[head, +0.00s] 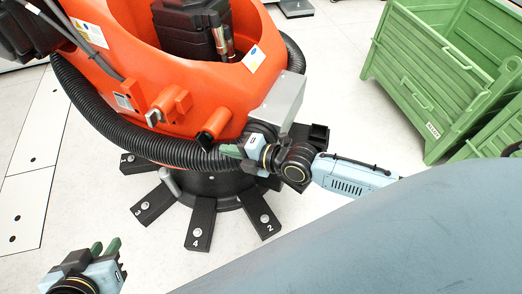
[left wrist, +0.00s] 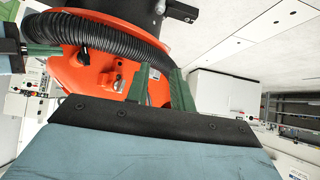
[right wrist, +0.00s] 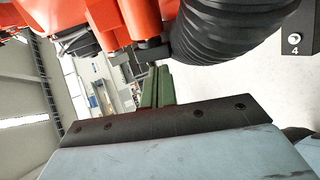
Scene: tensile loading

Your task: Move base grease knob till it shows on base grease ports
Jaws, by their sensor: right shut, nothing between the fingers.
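The orange robot base (head: 195,80) fills the upper middle of the head view. A black knob-like part (head: 214,123) sticks out of its lower front; I take it for the base grease knob. It also shows in the right wrist view (right wrist: 152,51), just beyond the fingertips. No marking that reads as base grease ports is legible. My right gripper (head: 229,151) is shut and empty, just below and right of the knob; I cannot tell whether it touches. My left gripper (head: 106,246) is open and empty at the lower left, well away from the base.
A black corrugated hose (head: 105,125) curves around the base front. Black feet numbered 2, 3 and 4 (head: 200,225) spread over the floor. A grey box (head: 277,100) sits beside the right arm. Green crates (head: 420,90) stand at right. The floor at left is clear.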

